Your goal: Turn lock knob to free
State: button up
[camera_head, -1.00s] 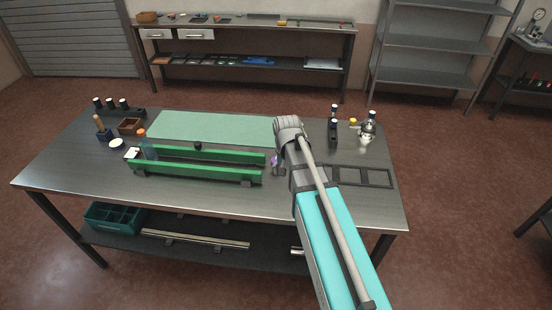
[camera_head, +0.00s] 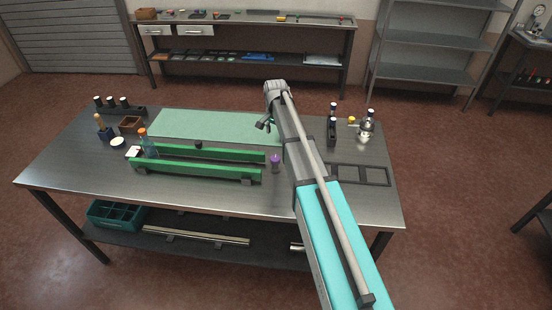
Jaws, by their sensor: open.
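I cannot tell for sure which part is the lock knob. A small black knob (camera_head: 198,144) shows at the far green rail. A small purple piece with a dark top (camera_head: 275,162) stands on the bench just right of the rails' right end. Two long green rails (camera_head: 195,166) lie side by side on the bench. My gripper (camera_head: 262,125) is open, its dark fingers above the right part of the pale green mat (camera_head: 205,125), up and right of the black knob and apart from it. My arm hides part of the bench to its right.
A bottle with an orange cap (camera_head: 149,146) stands at the rails' left end. A brown box (camera_head: 130,124) and dark-bodied, white-topped pieces (camera_head: 111,102) are at the back left. A dark framed tray (camera_head: 358,174) and a metal device (camera_head: 367,130) lie right of my arm.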

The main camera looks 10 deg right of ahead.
aim_at(276, 158)
jog(key=shift+f, duration=0.15)
notch_tip(276, 158, down, 13)
jog(key=b, duration=1.3)
jog(key=shift+f+b, duration=0.2)
jog(key=shift+b, duration=0.15)
